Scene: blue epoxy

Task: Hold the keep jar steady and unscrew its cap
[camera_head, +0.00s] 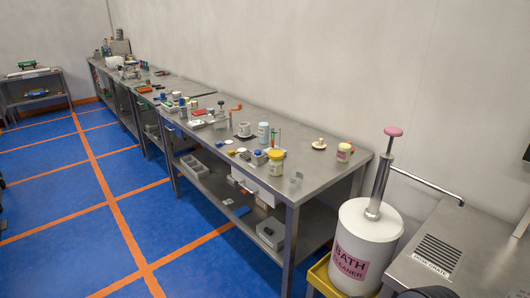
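Several jars stand on the long steel bench (330,170); their labels are too small to read, so I cannot tell which one is the keep jar. A jar with a yellow lid (276,163) stands upright near the front edge. A smaller cream jar with a pinkish label (344,153) stands near the right end. A pale blue and white container (263,132) stands behind the yellow-lidded jar. Neither of my grippers is in view.
A large white bath cleaner drum (375,265) with a pump stands in a yellow tray (319,279) beyond the bench's right end. A steel counter (480,250) is at the far right.

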